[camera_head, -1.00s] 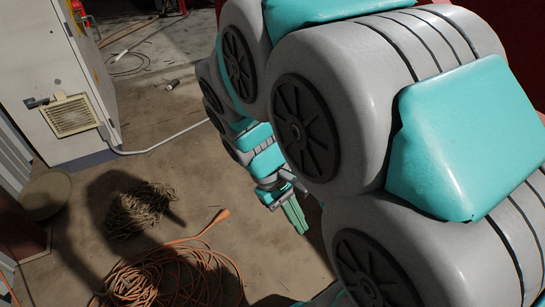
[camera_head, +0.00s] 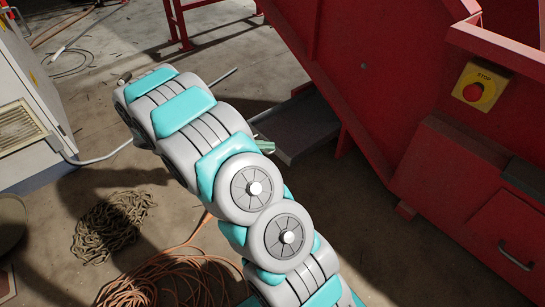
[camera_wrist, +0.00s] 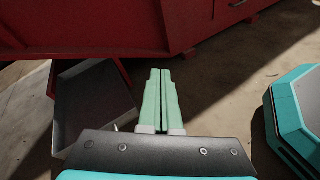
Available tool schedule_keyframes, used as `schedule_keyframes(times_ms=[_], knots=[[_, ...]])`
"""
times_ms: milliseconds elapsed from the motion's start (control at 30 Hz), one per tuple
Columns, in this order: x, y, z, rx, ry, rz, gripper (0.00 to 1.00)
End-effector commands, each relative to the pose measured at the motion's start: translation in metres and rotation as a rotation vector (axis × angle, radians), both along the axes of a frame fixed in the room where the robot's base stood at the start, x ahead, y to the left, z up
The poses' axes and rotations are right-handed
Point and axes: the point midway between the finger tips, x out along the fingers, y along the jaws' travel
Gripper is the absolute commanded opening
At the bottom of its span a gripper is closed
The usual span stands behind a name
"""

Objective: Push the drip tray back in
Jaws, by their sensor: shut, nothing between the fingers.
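The drip tray (camera_head: 300,128) is a shallow dark grey tray sticking out from under the red machine (camera_head: 350,70) in the head view. In the wrist view the tray (camera_wrist: 92,100) lies left of my fingers, tilted in the picture, with a paler rim. My gripper (camera_wrist: 161,75) has its two green fingers together with nothing between them. In the head view, only a bit of the green fingers (camera_head: 265,147) shows beside the tray's left end; my arm hides the rest. I cannot tell whether they touch the tray.
The red machine carries a yellow box with a red stop button (camera_head: 474,91) and a drawer handle (camera_head: 515,256). An orange cable coil (camera_head: 165,281) and a tangled rope pile (camera_head: 112,224) lie on the floor. A grey cabinet (camera_head: 35,95) stands at left.

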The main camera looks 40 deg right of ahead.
Motion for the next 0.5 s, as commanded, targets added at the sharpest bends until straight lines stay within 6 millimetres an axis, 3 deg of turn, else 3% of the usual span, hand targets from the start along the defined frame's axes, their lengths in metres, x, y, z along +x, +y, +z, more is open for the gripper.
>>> schedule_keyframes(times_ms=[33, 300, 500], knots=[[0.012, -0.001, -0.021, -0.024, 0.035, 0.036, 0.00], [0.070, 0.000, -0.106, -0.140, 0.190, 0.235, 0.00], [0.102, 0.008, -0.171, -0.212, 0.291, 0.373, 0.00]])
